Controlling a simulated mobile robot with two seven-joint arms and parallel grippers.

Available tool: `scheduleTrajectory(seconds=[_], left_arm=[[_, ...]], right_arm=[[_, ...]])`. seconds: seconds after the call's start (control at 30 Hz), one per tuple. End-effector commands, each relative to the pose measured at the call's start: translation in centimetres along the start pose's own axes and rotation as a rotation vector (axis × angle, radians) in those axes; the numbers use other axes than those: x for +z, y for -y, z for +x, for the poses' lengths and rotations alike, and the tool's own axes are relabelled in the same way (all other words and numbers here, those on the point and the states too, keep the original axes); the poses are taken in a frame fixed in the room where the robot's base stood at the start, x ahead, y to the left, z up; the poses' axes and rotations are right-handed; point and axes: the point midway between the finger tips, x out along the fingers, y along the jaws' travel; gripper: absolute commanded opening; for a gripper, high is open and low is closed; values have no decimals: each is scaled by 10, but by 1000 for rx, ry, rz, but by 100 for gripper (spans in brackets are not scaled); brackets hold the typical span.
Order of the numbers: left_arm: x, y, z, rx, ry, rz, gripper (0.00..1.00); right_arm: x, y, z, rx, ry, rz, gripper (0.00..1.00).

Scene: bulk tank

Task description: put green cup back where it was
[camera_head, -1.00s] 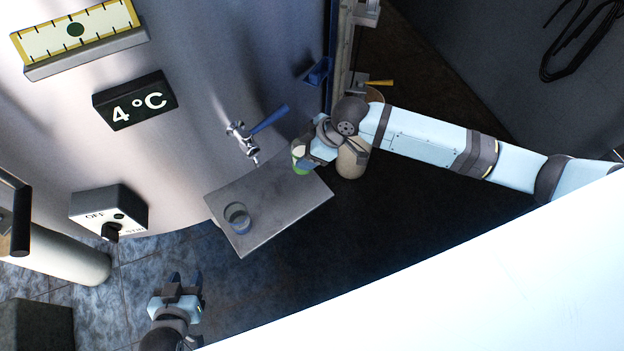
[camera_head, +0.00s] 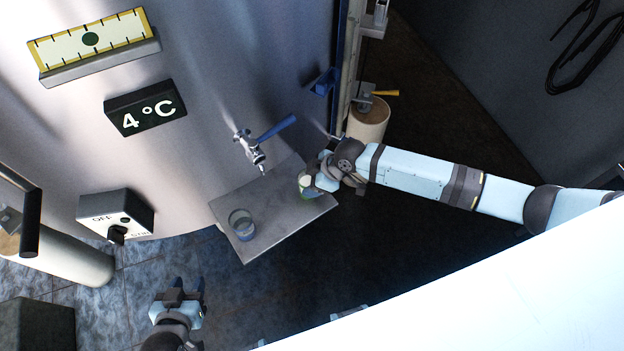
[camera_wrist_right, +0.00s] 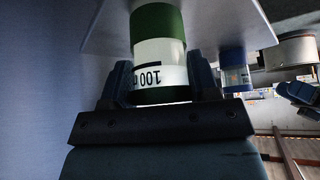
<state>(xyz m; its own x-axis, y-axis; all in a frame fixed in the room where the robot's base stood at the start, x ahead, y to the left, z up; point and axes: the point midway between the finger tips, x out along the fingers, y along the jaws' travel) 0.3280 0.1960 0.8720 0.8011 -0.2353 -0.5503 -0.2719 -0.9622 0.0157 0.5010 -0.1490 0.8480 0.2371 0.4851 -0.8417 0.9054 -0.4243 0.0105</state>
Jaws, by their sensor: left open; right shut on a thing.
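The green cup (camera_head: 305,190), with a white band and black marking in the right wrist view (camera_wrist_right: 160,65), is in my right gripper (camera_head: 314,181). The gripper is shut around its sides, at the right end of the grey shelf (camera_head: 283,212). The shelf also shows behind the cup in the right wrist view (camera_wrist_right: 108,30). I cannot tell whether the cup touches the shelf. My left gripper (camera_head: 187,288) is open and empty, low and left of the shelf.
A blue-banded cup (camera_head: 241,224) stands on the shelf's left part. A tap (camera_head: 248,146) with a blue handle juts from the tank above the shelf. A beige cylinder (camera_head: 368,122) is behind my right arm. The shelf between the cups is clear.

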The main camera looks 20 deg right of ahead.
Motion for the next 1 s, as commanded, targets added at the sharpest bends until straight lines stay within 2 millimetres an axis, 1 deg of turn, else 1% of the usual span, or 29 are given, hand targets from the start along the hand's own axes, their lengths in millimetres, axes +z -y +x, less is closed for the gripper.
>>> scheduleTrajectory(seconds=[0.2, 0.23, 0.27, 0.3, 0.33, 0.57, 0.7, 0.77, 0.87, 1.0], left_arm=[[2, 0, 2, 0, 0, -1, 43], [1, 0, 1, 1, 0, -1, 43], [1, 0, 1, 1, 1, -1, 43], [1, 0, 1, 1, 1, -1, 43], [1, -1, 1, 1, 1, -1, 43], [1, -2, 1, 3, 0, -1, 43], [-1, -2, 0, 3, -1, -1, 43], [-1, -2, 0, 3, -2, -1, 43], [0, -2, 1, 3, -2, -1, 43], [2, -2, 2, 3, -2, -1, 43]], right_arm=[[2, 0, 3, 0, -1, 0, 24], [1, 0, 2, 0, -1, 0, 62], [1, 0, 2, 0, 0, 0, 69], [1, 0, 2, 0, 0, 0, 78], [1, 0, 2, 0, 0, 0, 81], [1, 0, 2, 0, 0, 0, 81], [0, -1, -4, 1, 0, 0, 81], [0, -1, -12, 2, -1, -1, 81], [0, -1, -31, 2, -1, -1, 81], [1, -1, -62, 2, 0, -2, 81]])
